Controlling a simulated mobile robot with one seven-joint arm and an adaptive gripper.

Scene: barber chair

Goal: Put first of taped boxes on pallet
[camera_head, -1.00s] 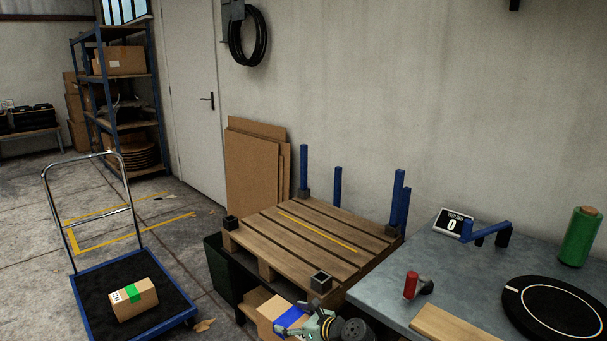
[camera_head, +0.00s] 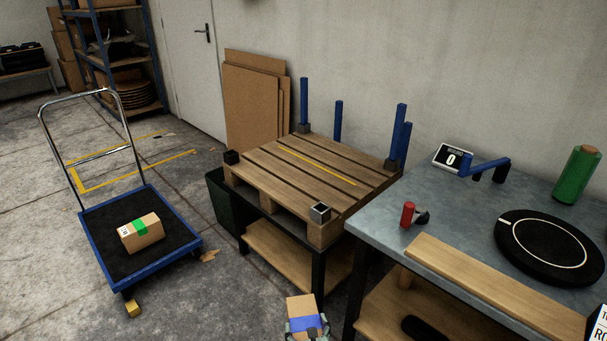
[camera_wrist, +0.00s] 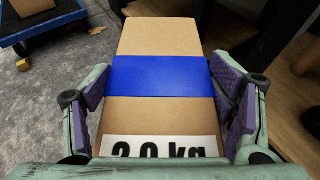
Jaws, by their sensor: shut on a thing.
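My gripper (camera_head: 307,330) is at the bottom of the head view, shut on a cardboard box with blue tape (camera_head: 301,306). In the wrist view the blue-taped box (camera_wrist: 160,105) sits between the two purple-padded fingers, and its label reads 2.0 kg. The wooden pallet (camera_head: 290,178), with a yellow strip across its slats, lies on a stand beyond and above the box. No box is on the pallet. A second box with green tape (camera_head: 141,232) rests on the blue platform cart (camera_head: 150,262) at the left.
Blue posts stand at the pallet's back and right, with black corner blocks (camera_head: 320,212) at its front. A grey workbench (camera_head: 450,225) adjoins on the right, holding a red-handled tool (camera_head: 408,214), a black turntable (camera_head: 550,246) and a green roll (camera_head: 577,175). Cardboard sheets (camera_head: 252,105) lean behind.

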